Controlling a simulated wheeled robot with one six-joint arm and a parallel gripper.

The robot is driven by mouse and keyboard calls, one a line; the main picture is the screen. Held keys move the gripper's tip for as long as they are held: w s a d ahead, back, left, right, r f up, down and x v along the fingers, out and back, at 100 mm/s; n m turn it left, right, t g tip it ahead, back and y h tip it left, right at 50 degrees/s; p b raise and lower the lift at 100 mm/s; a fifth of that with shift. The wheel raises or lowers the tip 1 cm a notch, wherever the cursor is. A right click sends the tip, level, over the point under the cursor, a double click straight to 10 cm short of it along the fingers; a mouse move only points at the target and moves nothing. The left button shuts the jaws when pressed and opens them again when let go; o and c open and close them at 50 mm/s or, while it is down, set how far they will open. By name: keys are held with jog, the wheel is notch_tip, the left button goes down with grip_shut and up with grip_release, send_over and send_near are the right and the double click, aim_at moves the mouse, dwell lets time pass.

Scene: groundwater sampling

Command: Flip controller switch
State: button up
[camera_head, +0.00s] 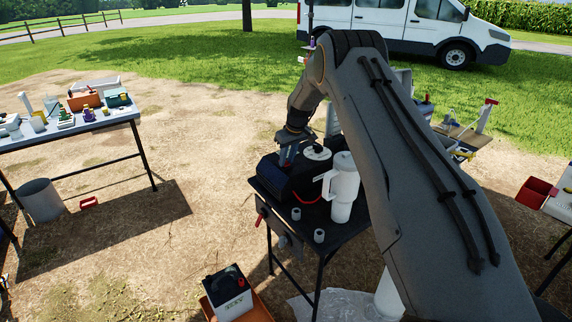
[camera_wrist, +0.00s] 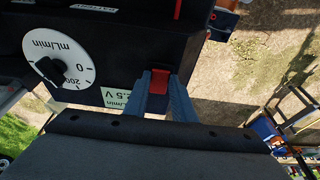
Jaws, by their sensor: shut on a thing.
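The controller (camera_head: 275,178) is a black box on the small dark table, with a white round dial (camera_head: 317,153) on its top. In the wrist view the dial (camera_wrist: 60,57) has a black knob and mL/min markings. My gripper (camera_head: 287,157) is down at the controller's top, left of the dial. In the wrist view my gripper (camera_wrist: 166,88) has its blue-grey fingers closed around a small red switch (camera_wrist: 159,80), beside a pale label. The fingers hide part of the switch, and I cannot tell which way it is set.
A white jug (camera_head: 343,187) stands close right of the controller. Small grey cups (camera_head: 319,236) stand at the front of the small table (camera_head: 340,233). A box with a dial (camera_head: 227,293) sits on the ground in front. A stocked table (camera_head: 70,133) is at left.

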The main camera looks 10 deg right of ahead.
jog(key=b, duration=0.1)
jog(key=g+b, duration=0.1)
jog(key=b, duration=0.1)
jog(key=shift+w+a+f, duration=0.15)
jog(key=shift+w+a, duration=0.1)
jog(key=shift+a, duration=0.05)
jog(key=b, duration=0.2)
jog(key=g+h+b, duration=0.1)
jog(key=b, duration=0.2)
jog(key=shift+w+a+g+b, duration=0.2)
jog(key=shift+w+g+b, duration=0.05)
jog(key=shift+g+b, duration=0.35)
jog(key=shift+b, duration=0.65)
jog(key=shift+r, duration=0.2)
jog(key=o, duration=1.1)
jog(key=shift+c, duration=0.2)
jog(key=shift+d+r, duration=0.1)
jog(key=shift+d, duration=0.1)
notch_tip(320, 180, up, 7)
jog(key=shift+f+b, duration=0.1)
jog(key=shift+b, duration=0.7)
jog(key=shift+r, duration=0.45)
